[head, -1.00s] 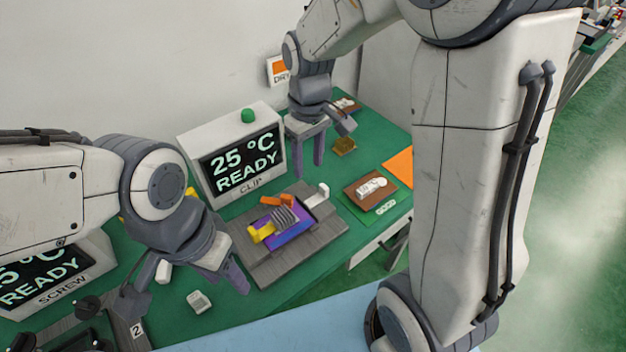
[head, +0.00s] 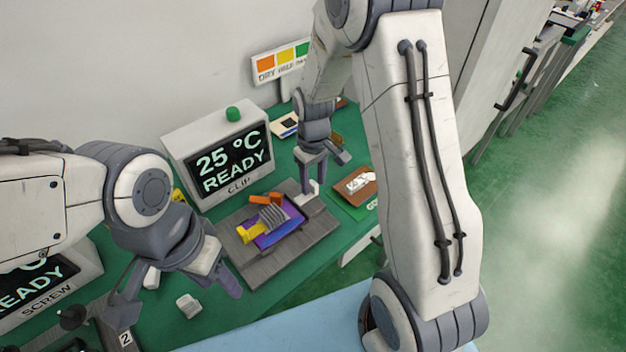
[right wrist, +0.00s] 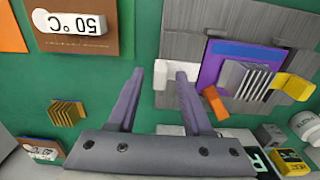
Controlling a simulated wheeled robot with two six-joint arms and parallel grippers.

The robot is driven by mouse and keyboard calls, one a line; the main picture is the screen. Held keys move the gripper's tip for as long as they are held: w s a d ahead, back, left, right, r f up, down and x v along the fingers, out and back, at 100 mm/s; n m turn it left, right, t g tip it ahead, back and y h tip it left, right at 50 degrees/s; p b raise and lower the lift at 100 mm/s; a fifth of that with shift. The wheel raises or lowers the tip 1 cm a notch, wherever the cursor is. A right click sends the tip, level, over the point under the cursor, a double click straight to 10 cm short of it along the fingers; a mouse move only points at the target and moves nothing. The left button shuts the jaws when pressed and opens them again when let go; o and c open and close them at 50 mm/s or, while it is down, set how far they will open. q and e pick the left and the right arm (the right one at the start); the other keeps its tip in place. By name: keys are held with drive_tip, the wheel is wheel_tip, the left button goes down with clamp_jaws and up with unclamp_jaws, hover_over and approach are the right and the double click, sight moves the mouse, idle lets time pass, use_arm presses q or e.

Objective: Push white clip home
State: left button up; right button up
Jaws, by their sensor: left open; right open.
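The white clip (head: 309,190) is at the right end of the grey clip fixture (head: 262,268), beside the purple board (head: 284,233). It also shows in the right wrist view (right wrist: 161,75), partly hidden behind one finger. My right gripper (head: 314,182) is open over the fixture's right end, its fingers close to the white clip; I cannot tell whether they touch. In the right wrist view my right gripper (right wrist: 161,77) has its fingers apart, with the clip by the right-hand finger. My left gripper (head: 226,280) is open and empty, low at the fixture's front left.
A finned grey heat sink (head: 272,217), a yellow clip (head: 249,233) and an orange clip (head: 264,198) are on the fixture. The READY display box (head: 185,150) stands behind. A brown board (head: 350,190) lies to the right. A small grey-white block (head: 188,306) lies in front.

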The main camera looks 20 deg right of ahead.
clamp_jaws()
idle(1.4)
